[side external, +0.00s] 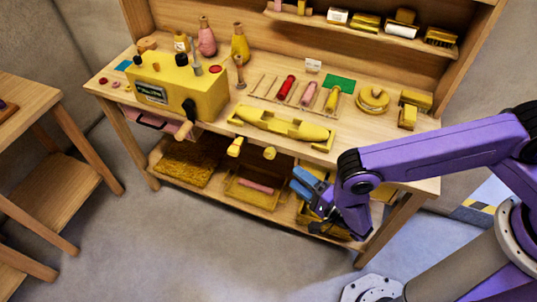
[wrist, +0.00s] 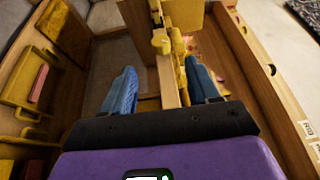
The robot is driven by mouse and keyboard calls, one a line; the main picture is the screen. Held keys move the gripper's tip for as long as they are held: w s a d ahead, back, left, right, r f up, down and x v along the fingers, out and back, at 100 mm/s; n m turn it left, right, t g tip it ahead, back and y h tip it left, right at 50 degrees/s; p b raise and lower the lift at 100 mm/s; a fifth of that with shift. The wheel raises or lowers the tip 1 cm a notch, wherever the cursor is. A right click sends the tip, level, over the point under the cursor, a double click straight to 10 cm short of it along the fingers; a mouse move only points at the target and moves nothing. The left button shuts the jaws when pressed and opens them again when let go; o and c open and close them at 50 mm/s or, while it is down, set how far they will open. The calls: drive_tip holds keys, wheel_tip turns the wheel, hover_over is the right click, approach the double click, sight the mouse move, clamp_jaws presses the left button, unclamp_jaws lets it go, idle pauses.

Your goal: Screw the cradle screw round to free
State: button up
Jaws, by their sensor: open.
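The yellow cradle (side external: 283,125) is a long boat-shaped piece on the front part of the bench top. Two yellow knobs, one at the left (side external: 235,147) and one at the right (side external: 270,153), stick out below the bench's front edge. I cannot tell for certain which is the cradle screw. My gripper (side external: 302,183) has blue fingers, open and apart, below the front edge and right of both knobs. In the wrist view my gripper (wrist: 162,82) is open, with a yellow knob (wrist: 160,42) ahead between its fingers and not touching them.
The wooden bench top (side external: 350,140) holds a yellow machine box (side external: 180,95) with a dark crank at left, plus bobbins and bottles. The lower shelf holds a shaggy yellow mat (side external: 183,165) and a yellow tray (side external: 252,192). The bench's front edge runs close to my fingers.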

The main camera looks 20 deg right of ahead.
sight(271, 157)
drive_tip(key=x, duration=1.2)
drive_tip(key=shift+w, duration=0.2)
drive_tip(key=c, duration=1)
